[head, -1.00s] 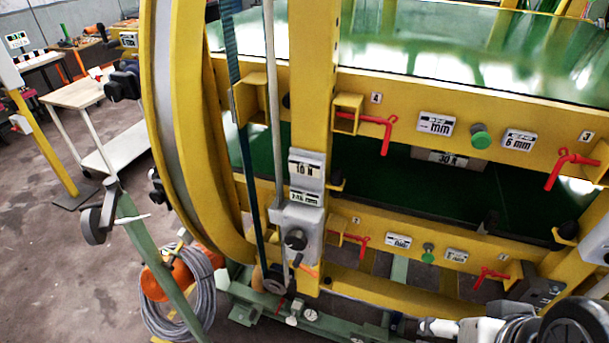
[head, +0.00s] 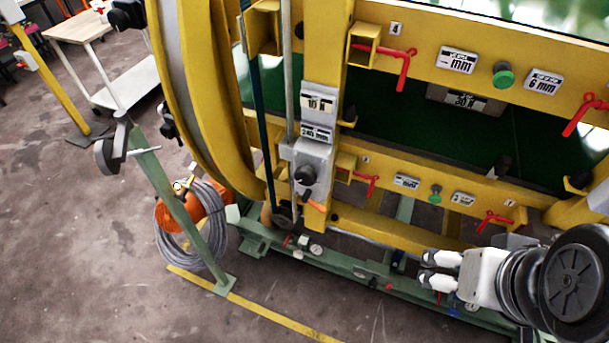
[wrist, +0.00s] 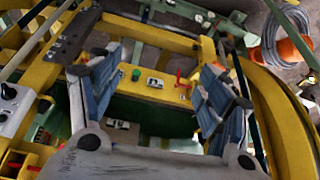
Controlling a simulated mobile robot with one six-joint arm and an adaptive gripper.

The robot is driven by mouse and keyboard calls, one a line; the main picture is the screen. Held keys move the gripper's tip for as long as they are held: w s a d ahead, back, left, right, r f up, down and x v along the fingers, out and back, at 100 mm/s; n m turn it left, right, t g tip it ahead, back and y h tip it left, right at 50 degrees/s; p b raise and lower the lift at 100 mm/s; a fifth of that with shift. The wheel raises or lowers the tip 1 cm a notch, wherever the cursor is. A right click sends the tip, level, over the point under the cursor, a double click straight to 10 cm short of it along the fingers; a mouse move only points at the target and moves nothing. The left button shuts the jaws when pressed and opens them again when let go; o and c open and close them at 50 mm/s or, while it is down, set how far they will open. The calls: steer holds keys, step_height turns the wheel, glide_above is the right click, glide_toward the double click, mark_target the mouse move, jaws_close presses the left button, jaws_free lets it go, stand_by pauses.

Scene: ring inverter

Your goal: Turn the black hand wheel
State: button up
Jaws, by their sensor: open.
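A round black knob (head: 305,175), the clearest match for the black hand wheel, sits on the front of a grey box (head: 313,155) on the yellow upright. A grey box with a black knob (wrist: 9,91) also shows at the left edge of the wrist view. A dark wheel (head: 284,215) lies lower, beside the green base; which one is the hand wheel is not certain. My gripper (wrist: 160,62) is open, its blue-grey fingers wide apart with nothing held between them. In the head view my arm is at the lower right, apart from the knob.
The yellow machine frame (head: 187,100) carries red handles (head: 403,75) and green knobs (head: 503,76). A green post (head: 180,215) with a dark disc stands left, near a coiled grey cable (head: 180,245) and orange reel. The floor (head: 70,250) at lower left is clear.

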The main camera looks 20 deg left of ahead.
mark_target(303, 180)
steer(key=w+a+f+n+h+p, duration=0.2)
steer(key=w+a+f+n+h, duration=0.2)
steer(key=w+n+h, duration=0.3)
steer(key=w+a+f+n+h+p, duration=0.2)
steer(key=w+a+f+n+h, duration=0.15)
steer(key=w+n, duration=0.4)
steer(key=s+a+f+n+t+y+p, duration=0.15)
steer(key=a+f+n+t+y, duration=0.3)
steer(key=a, duration=0.45)
steer(key=s+a+f+n+t+y, duration=0.1)
steer(key=s+a+f+n+t, duration=0.1)
steer(key=a+f+n+t, duration=0.35)
steer(key=s+a+f+n+t+y+p, duration=0.1)
steer(key=a+f+n+t+y, duration=0.2)
steer(key=a+f+n, duration=0.5)
steer(key=shift+n+y, duration=0.4)
steer(key=shift+n, duration=0.05)
steer(key=w, duration=0.5)
steer(key=w+a+r+b, duration=0.1)
steer(key=w, duration=0.5)
steer(key=w+r, duration=0.1)
steer(key=w, duration=0.5)
steer(key=shift+w+a, duration=0.1)
steer(key=shift+a, duration=0.25)
steer(key=shift+c, duration=0.3)
steer(key=c, duration=1)
